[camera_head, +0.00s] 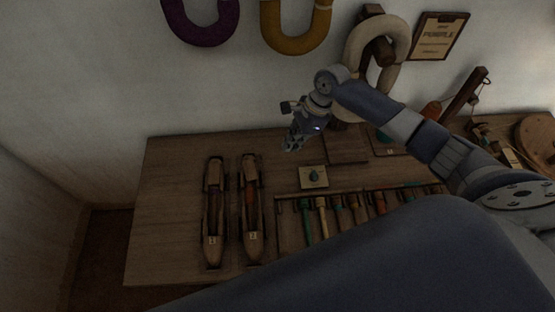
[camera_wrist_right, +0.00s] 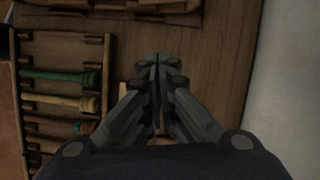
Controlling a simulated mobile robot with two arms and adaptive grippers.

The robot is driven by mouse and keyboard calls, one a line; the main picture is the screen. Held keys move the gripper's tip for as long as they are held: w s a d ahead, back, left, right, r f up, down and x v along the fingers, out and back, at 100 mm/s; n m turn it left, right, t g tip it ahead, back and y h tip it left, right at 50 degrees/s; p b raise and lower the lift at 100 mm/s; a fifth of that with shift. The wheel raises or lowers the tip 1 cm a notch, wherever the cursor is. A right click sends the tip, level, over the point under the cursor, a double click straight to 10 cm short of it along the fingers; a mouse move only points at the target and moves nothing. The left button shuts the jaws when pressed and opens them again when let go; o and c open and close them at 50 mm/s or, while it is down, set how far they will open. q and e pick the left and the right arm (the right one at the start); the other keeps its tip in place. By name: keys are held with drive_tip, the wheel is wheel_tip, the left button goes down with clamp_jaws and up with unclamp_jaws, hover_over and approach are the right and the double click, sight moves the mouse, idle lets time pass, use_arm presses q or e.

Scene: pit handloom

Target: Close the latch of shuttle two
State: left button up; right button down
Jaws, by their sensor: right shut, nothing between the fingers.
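Two long wooden shuttles lie side by side on the left part of the wooden table: a left shuttle (camera_head: 213,232) and a right shuttle (camera_head: 254,236). Each has a small pale mark near its front end, too small to read surely, so I cannot tell which is shuttle two. The state of their latches is too dark and small to tell. My right gripper (camera_head: 291,144) is above the back of the table, behind and right of the shuttles, apart from them. In the right wrist view its fingers (camera_wrist_right: 158,60) are together and empty. My left gripper is not in view.
A rack (camera_head: 290,196) with several coloured bobbins (camera_head: 323,222) stands right of the shuttles. A small card (camera_head: 305,184) with a dark drop mark lies behind it. Yarn hanks (camera_head: 294,45) hang on the wall. The table's back left is clear.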

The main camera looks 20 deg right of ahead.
sight(250, 172)
drive_tip(key=x, duration=0.3)
drive_tip(key=s+x, duration=0.1)
drive_tip(key=x, duration=0.6)
drive_tip(key=shift+s+a, duration=0.15)
drive_tip(key=shift+a, duration=0.1)
drive_tip(key=shift+a+r, duration=0.15)
drive_tip(key=shift+a, duration=1.1)
drive_tip(key=shift+w+a+p, duration=0.25)
drive_tip(key=shift+a+p, duration=0.05)
drive_tip(key=shift+a, duration=0.3)
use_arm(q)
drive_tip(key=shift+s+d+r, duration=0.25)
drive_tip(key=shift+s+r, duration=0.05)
use_arm(e)
drive_tip(key=shift+a, duration=0.1)
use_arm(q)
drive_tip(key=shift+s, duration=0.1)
